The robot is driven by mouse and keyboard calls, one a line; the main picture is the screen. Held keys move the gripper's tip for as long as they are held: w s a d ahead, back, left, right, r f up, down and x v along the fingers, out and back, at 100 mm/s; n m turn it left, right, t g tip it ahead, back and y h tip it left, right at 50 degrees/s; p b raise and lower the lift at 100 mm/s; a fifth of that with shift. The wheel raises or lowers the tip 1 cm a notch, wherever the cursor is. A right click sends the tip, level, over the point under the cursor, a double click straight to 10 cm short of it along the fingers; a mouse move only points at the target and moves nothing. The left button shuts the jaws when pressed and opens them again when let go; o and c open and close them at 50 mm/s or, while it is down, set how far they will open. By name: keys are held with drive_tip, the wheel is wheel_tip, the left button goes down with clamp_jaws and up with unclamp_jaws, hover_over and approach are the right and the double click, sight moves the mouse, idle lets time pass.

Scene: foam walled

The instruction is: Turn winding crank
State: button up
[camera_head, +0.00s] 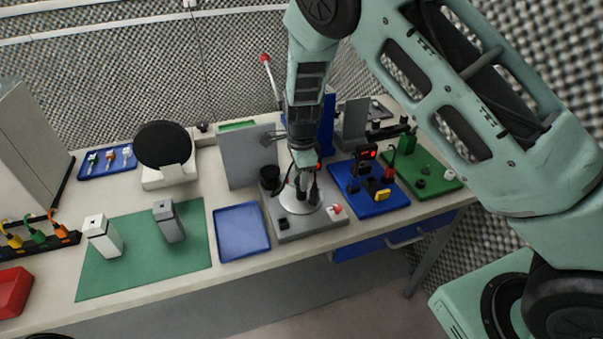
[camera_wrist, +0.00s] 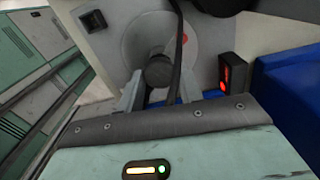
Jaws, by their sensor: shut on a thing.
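The winding crank's grey disc (camera_head: 306,192) lies on a grey base unit (camera_head: 331,222) on the workbench, partly hidden by my gripper. My gripper (camera_head: 303,178) points down over the disc. In the wrist view the pale disc (camera_wrist: 140,32) shows behind the fingers, and a dark round knob (camera_wrist: 158,70) sits between the fingertips of my gripper (camera_wrist: 159,88). The fingers are shut on this knob. Part of the knob and disc is hidden by my gripper and a dark strap-like piece in front.
Right of the base unit is a blue board (camera_head: 375,207) with small fittings. A green board (camera_head: 432,181) lies beyond it. A blue tray (camera_head: 241,231) is at left, beside a green mat (camera_head: 103,279) with two upright blocks. A grey upright panel (camera_head: 247,158) stands behind.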

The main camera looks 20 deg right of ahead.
drive_tip(key=shift+w+r+m+p, duration=0.1)
drive_tip(key=shift+m+p, duration=1.6)
drive_tip(key=shift+m, duration=1.9)
drive_tip(key=shift+m+p, duration=0.85)
drive_tip(key=shift+m, duration=1.05)
drive_tip(key=shift+m+p, duration=0.5)
drive_tip(key=shift+m, duration=0.7)
drive_tip(key=shift+m, duration=0.4)
drive_tip(key=o, duration=1)
